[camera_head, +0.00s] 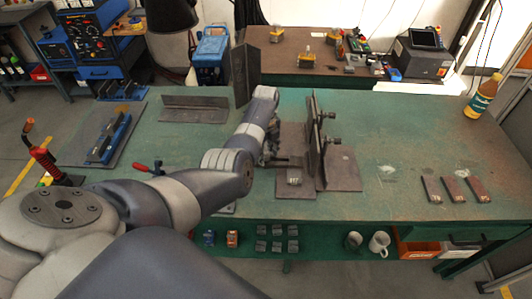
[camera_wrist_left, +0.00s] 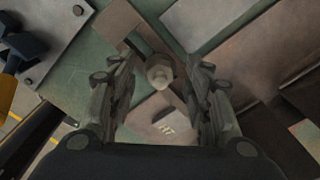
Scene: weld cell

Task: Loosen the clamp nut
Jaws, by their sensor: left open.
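In the left wrist view a pale, rounded nut-like piece (camera_wrist_left: 159,74), which looks like the clamp nut, sits between the two fingers of my left gripper (camera_wrist_left: 163,70). The fingers are open, with a gap on both sides of it. In the head view my left gripper (camera_head: 272,158) is low over the table, left of an upright dark plate fixture (camera_head: 316,135). The arm and gripper hide the nut there. My right gripper is not in view.
The green table (camera_head: 390,115) has clear room right of the fixture. Several dark strips (camera_head: 453,189) lie at right, and a yellow bottle (camera_head: 483,96) stands at the far right. Steel angle pieces (camera_head: 194,108) stand at back left. A red-handled tool (camera_head: 149,168) is beside my left arm.

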